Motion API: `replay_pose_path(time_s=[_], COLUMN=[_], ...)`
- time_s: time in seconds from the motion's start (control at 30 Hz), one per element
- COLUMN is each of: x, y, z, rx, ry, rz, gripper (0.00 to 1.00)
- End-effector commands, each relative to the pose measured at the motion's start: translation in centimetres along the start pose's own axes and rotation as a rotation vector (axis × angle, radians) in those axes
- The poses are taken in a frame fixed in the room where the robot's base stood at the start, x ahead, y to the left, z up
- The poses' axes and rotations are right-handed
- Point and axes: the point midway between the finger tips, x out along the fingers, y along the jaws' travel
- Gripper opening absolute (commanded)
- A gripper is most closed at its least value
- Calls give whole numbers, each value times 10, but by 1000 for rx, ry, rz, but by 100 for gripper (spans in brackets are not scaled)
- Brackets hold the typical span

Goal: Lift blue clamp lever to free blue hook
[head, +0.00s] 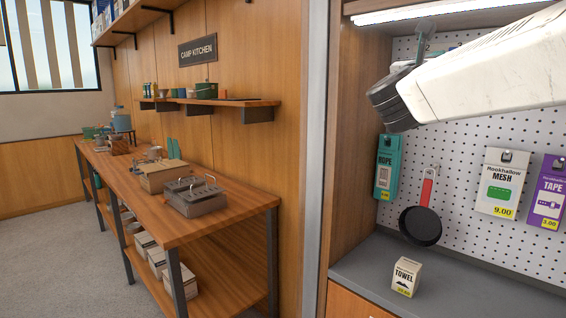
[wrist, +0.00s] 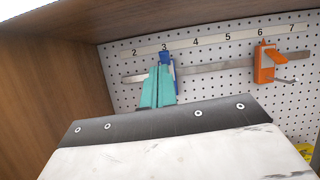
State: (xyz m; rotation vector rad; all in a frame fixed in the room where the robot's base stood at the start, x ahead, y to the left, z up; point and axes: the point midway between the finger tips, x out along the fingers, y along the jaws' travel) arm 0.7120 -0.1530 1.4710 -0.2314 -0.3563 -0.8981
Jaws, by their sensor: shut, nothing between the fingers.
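The blue clamp (wrist: 165,57) sits on the metal rail under number 3 in the wrist view. Only its upper part and a strip down its right side show. My gripper (wrist: 160,70) has teal fingers, shut together and empty. Their tips overlap the blue clamp in the picture, just below its top. I cannot tell whether they touch it. The fingers hide most of the clamp, its lever position is unclear, and no blue hook can be made out. In the head view my arm hides this part of the board.
An orange clamp with a hook (wrist: 265,62) is on the rail near number 6. A wooden side wall (wrist: 60,90) stands left of the pegboard. Below hang a teal rope pack (head: 387,165) and a black pan (head: 420,226). A towel box (head: 406,277) stands on the grey counter.

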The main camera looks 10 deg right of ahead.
Motion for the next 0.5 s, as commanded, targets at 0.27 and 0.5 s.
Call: replay_pose_path(time_s=[0.27, 0.5], x=[-39, -156], y=[91, 126], z=[-45, -112], rx=[-618, -1300], ry=[-6, -309], rz=[528, 1191], gripper=[0, 0])
